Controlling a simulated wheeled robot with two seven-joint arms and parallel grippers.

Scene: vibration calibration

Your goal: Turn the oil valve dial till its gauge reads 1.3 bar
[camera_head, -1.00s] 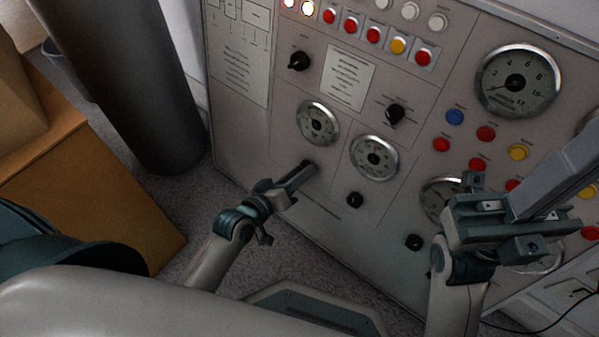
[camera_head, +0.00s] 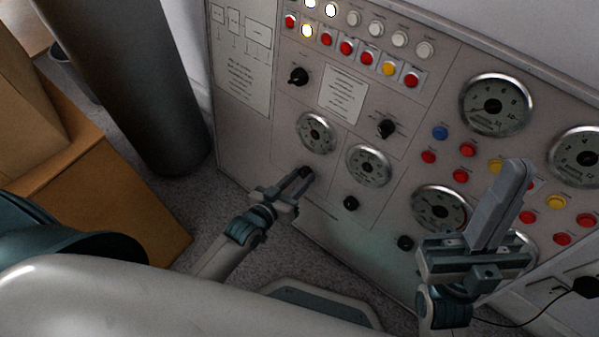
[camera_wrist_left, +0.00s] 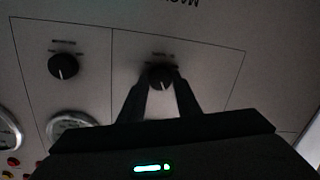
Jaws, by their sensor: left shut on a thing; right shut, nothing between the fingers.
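My left gripper (camera_head: 304,174) is shut on a small black dial (camera_wrist_left: 161,77) low on the grey panel. In the left wrist view its two fingers stand on either side of this dial, which shows a pale pointer mark. The dial's label is blurred, so I cannot confirm it is the oil valve. A round gauge (camera_head: 316,132) sits just above it in the head view; its figures are too small to read. My right gripper (camera_head: 514,172) is shut and empty, pointing up in front of the panel's right part.
A neighbouring black dial (camera_head: 351,203) sits under a second gauge (camera_head: 368,165); it also shows in the wrist view (camera_wrist_left: 63,66). A third gauge (camera_head: 439,209), a larger gauge (camera_head: 495,104) and coloured buttons are to the right. A dark pillar (camera_head: 145,90) and cardboard boxes (camera_head: 100,195) stand left.

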